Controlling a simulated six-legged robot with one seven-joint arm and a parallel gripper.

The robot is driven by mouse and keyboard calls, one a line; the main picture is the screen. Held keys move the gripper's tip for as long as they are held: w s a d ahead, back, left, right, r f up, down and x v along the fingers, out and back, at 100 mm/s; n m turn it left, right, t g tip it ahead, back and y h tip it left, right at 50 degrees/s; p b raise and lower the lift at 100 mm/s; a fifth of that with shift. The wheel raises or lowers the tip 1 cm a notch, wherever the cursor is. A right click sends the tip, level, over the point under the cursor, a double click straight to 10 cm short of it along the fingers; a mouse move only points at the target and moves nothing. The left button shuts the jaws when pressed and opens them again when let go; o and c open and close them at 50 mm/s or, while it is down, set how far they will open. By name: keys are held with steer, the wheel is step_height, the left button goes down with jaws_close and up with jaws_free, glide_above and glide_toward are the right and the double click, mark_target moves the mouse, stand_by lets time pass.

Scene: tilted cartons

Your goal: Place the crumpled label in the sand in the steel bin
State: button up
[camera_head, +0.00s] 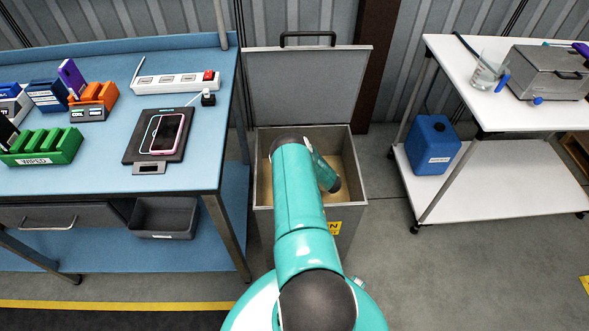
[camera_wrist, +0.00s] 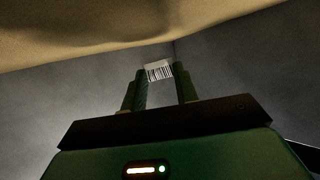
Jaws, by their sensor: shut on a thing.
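The steel bin (camera_head: 348,240) stands open in the middle of the head view, its lid (camera_head: 305,90) raised at the back. Tan sand (camera_head: 348,172) lies in it. My arm reaches down into the bin, and my gripper is hidden there in the head view. In the wrist view my gripper (camera_wrist: 162,78) is inside the bin, between grey walls (camera_wrist: 235,70) and the sand (camera_wrist: 90,35). Its two fingers are shut on a small white label (camera_wrist: 159,70) with a barcode. The label appears close to the sand; I cannot tell whether it touches it.
A blue workbench (camera_head: 80,170) stands close at the left with a phone (camera_head: 167,133) on a dark pad, a power strip (camera_head: 176,82) and a green rack (camera_head: 45,146). A white cart (camera_head: 490,185) at the right holds a blue canister (camera_head: 432,145). Floor between bin and cart is clear.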

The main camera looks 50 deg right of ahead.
steer(key=shift+f, duration=0.35)
steer(key=shift+f, duration=0.2)
steer(key=o, duration=0.9)
steer(key=shift+f, duration=0.1)
steer(key=shift+w+r, duration=0.1)
steer(key=shift+r, duration=0.4)
steer(key=v, duration=0.7)
steer(key=shift+s+r, duration=0.25)
steer(key=shift+s, duration=0.1)
